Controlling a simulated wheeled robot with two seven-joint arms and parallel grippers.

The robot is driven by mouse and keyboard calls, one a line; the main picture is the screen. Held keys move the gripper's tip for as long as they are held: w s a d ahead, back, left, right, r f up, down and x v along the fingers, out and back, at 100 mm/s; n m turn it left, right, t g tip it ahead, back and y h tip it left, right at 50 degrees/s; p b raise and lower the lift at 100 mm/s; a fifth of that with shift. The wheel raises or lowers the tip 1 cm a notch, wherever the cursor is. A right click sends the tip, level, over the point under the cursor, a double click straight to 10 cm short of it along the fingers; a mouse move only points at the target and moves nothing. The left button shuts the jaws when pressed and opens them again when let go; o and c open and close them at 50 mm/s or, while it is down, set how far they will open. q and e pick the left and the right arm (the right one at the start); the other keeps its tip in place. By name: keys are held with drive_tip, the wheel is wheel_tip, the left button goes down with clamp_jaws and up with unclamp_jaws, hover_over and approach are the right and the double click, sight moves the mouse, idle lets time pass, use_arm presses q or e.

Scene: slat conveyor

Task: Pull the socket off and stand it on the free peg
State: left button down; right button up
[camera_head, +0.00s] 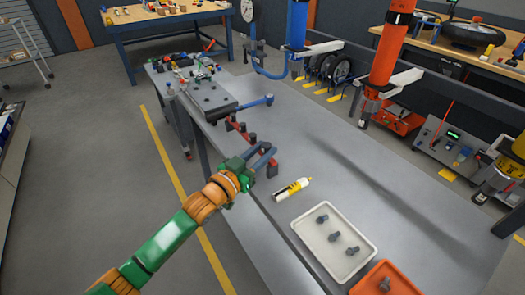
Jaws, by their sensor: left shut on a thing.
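My left gripper (267,156) reaches in over the near-left edge of the grey table. Its jaws are shut at a red rail, on what seems to be a dark socket; the fingers hide most of it, and I cannot tell whether it is still on its peg. The red rail (261,151) carries several small dark sockets (241,127), and one more dark piece stands at its near end (272,171). Which peg is free is too small to tell. A ratchet with a blue handle (257,102) lies just beyond the rail. My right gripper is not in view.
A white and yellow tube (291,189) lies right of the gripper. A white tray (305,249) with dark bolts and an orange tray (405,287) stand nearer. Blue (297,25) and orange (392,45) tools hang above the far side. The table's middle is clear.

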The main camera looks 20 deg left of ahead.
use_arm(q)
drive_tip(key=shift+f+b, duration=0.35)
drive_tip(key=shift+f, duration=0.15)
drive_tip(key=shift+c, duration=2.3)
unclamp_jaws()
drive_tip(key=shift+s, duration=0.1)
drive_tip(key=v, duration=0.7)
